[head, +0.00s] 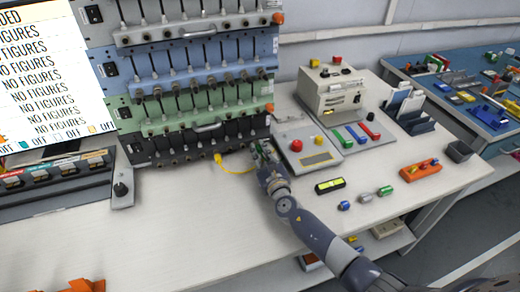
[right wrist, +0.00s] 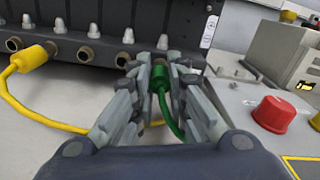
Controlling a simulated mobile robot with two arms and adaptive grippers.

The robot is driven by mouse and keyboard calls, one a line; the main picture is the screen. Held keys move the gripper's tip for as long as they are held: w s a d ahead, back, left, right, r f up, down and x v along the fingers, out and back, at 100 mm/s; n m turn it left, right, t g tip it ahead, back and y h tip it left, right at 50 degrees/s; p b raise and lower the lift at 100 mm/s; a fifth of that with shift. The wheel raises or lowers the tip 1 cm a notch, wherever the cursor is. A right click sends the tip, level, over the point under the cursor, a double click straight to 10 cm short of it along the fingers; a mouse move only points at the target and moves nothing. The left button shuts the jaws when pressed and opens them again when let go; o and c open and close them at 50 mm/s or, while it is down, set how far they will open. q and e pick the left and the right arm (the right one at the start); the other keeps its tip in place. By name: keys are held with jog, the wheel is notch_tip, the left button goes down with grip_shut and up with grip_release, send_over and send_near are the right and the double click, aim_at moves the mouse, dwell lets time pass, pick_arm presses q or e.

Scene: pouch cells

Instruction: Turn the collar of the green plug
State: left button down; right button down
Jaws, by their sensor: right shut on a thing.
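The green plug (right wrist: 159,78) shows in the right wrist view, between the fingers of my right gripper (right wrist: 160,72). The gripper is shut on it at the lower row of round sockets on the dark bottom unit (right wrist: 90,20). A green cable (right wrist: 168,112) runs from the plug toward the camera. The fingers hide the plug's sides, and I cannot tell how its collar is turned. In the head view my right gripper (head: 262,158) is at the right end of the rack's bottom unit. My left gripper is not in view.
A yellow plug (right wrist: 32,58) with a yellow cable (right wrist: 38,115) sits in a socket to the left. A box with a red button (head: 296,146) stands close on the right. Small coloured parts and an orange holder (head: 421,170) lie farther right. The table's front left is mostly clear.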

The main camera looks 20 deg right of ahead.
jog(key=n+p, duration=0.1)
jog(key=n, duration=0.3)
jog(key=shift+r+n+p, duration=0.15)
jog(key=shift+n+p, duration=0.15)
jog(key=shift+p, duration=0.05)
jog(key=shift+n+p, duration=0.5)
jog(key=shift+n, duration=0.9)
jog(key=c, duration=1.5)
grip_release()
jog(key=shift+s+f, duration=0.25)
jog(key=shift+s, duration=0.35)
jog(key=s, duration=1)
jog(key=shift+s+d+r, duration=0.15)
jog(key=shift+s+d, duration=0.05)
jog(key=shift+s, duration=0.2)
